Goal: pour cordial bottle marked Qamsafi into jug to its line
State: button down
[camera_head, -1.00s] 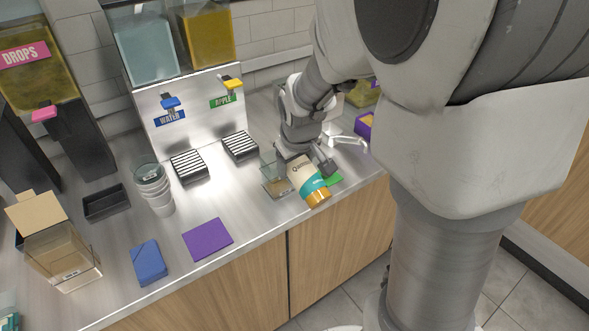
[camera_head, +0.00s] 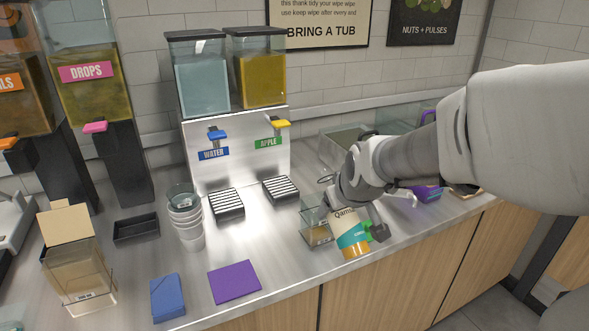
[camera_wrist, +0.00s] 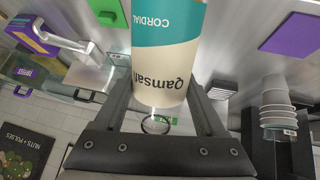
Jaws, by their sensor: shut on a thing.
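The Qamsafi cordial bottle (camera_head: 352,238) has a cream and teal label and an orange lower end. My gripper (camera_wrist: 165,100) is shut on it, one finger on each side. In the wrist view the bottle (camera_wrist: 168,55) shows its label upside down. In the head view it is close to upright, label facing out, near the counter's front edge; my gripper covers its top. I cannot tell whether its base touches the counter. A clear container (camera_head: 313,216), apparently the jug, stands just left of the bottle with some amber in its lower part. Its line cannot be made out.
Stacked cups (camera_head: 188,222), a purple cloth (camera_head: 235,282) and a blue packet (camera_head: 167,298) lie to the left. Water and apple dispensers (camera_head: 232,80) stand behind, with drip trays (camera_head: 227,205). A green object (camera_head: 380,231) is right of the bottle. Bare counter lies before the trays.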

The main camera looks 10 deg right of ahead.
jog(key=shift+w+a+f+t+y+b, duration=0.15)
jog(key=shift+t+b, duration=0.35)
jog(key=shift+b, duration=0.95)
jog(key=shift+w+d+r+t+y+b, duration=0.15)
jog(key=shift+t+b, duration=0.35)
jog(key=shift+b, duration=0.95)
jog(key=shift+w+a+r+b, duration=0.15)
jog(key=shift+r+b, duration=0.15)
jog(key=shift+b, duration=0.05)
jog(key=shift+f+t+b, duration=0.2)
jog(key=shift+t+b, duration=0.2)
jog(key=shift+b, duration=0.65)
jog(key=s+t+b, duration=0.1)
jog(key=b, duration=0.5)
jog(key=shift+f+t, duration=0.3)
jog(key=shift+f, duration=0.05)
jog(key=shift+s+d+f+m+b, duration=0.1)
jog(key=shift+d+m+b, duration=0.15)
jog(key=shift+b, duration=0.95)
